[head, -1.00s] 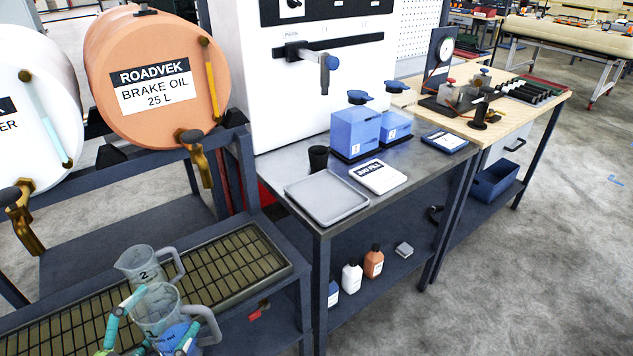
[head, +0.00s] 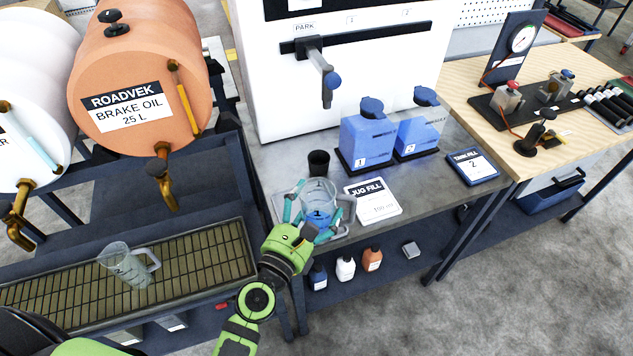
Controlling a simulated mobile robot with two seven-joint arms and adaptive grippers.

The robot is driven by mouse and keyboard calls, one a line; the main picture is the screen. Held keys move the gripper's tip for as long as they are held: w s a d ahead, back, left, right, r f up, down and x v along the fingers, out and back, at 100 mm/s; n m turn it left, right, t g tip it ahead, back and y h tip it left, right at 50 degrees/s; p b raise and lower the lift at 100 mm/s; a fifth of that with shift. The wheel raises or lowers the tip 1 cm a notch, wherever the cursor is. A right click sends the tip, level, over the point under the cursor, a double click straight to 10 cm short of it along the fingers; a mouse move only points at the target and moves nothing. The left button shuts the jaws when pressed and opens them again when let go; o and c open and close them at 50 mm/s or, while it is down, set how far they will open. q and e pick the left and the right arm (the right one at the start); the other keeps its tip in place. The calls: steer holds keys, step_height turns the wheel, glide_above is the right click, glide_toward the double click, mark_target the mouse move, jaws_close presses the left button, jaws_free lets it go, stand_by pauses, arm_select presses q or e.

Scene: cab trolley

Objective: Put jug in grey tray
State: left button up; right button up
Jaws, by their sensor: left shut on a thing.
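My left gripper (head: 313,218) is shut on a clear jug (head: 319,190) marked 1, with its teal fingers on either side of it. The jug looks upright, its handle to the right, with blue showing in its lower part. It is over the grey tray (head: 279,204) on the metal bench, and jug and gripper hide most of the tray. I cannot tell whether the jug touches the tray. A second clear jug (head: 127,264), marked 2, stands on the drip grate at lower left. My right gripper is not in view.
A black cup (head: 318,163) stands just behind the tray, and a JUG FILL card (head: 372,198) lies to its right. Blue containers (head: 368,140) stand further back. The orange brake oil drum (head: 135,75) is at upper left, its tap above the grate.

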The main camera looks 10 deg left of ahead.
mark_target(316, 196)
arm_select(q)
steer(key=shift+w+d+r, duration=0.35)
steer(key=shift+w+d, duration=0.25)
steer(key=shift+w, duration=0.15)
steer(key=shift+w+a+f+b, duration=0.4)
steer(key=shift+w+f+b, duration=0.15)
steer(key=shift+w+f, duration=0.05)
steer(key=shift+w+a+f+b, duration=0.35)
steer(key=shift+w+f+b, duration=0.15)
steer(key=shift+w+f, duration=0.05)
steer(key=w+a+f+b, duration=0.1)
steer(key=w+f+b, duration=0.1)
steer(key=f+b, duration=0.1)
steer(key=w+a+f+b, duration=0.2)
steer(key=b, duration=0.1)
steer(key=w+a+f+b, duration=0.2)
steer(key=f+b, duration=0.1)
steer(key=shift+w+f, duration=0.3)
steer(key=shift+w, duration=0.05)
steer(key=shift+r, duration=0.1)
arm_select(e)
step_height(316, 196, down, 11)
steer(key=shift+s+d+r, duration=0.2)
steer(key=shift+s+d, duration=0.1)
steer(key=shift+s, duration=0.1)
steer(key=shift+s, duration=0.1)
